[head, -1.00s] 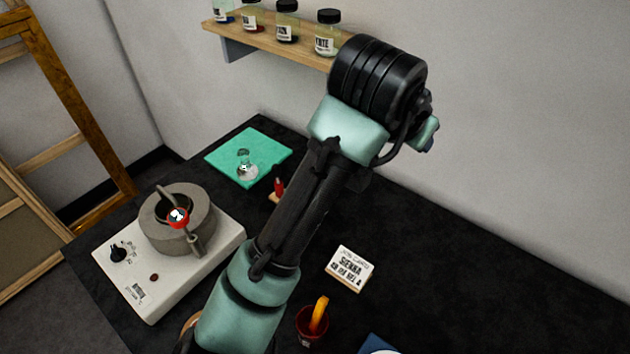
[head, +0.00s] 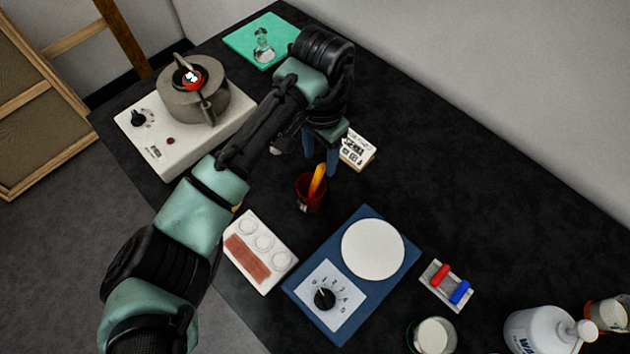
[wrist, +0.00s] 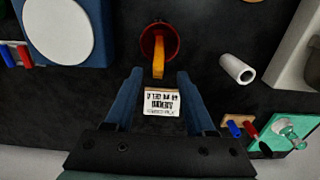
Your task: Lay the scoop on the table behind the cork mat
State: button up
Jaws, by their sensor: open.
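An orange-yellow handle (head: 318,180), which may be the scoop's, stands tilted in a dark red cup (head: 308,197); its lower end is hidden inside. The handle (wrist: 158,62) and cup (wrist: 170,38) also show in the wrist view, just ahead of my fingertips. My gripper (head: 320,163) is open, its blue fingers pointing down near the cup on its far side.
A label card (head: 358,150) stands close to my gripper. Dark table is clear to the right of the card.

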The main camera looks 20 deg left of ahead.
aim_at(318, 171)
jog(key=f, duration=0.3)
jog(key=f+p, duration=0.1)
jog(key=f, duration=0.1)
jog(key=shift+s, duration=0.35)
jog(key=shift+r, duration=0.1)
grip_shut()
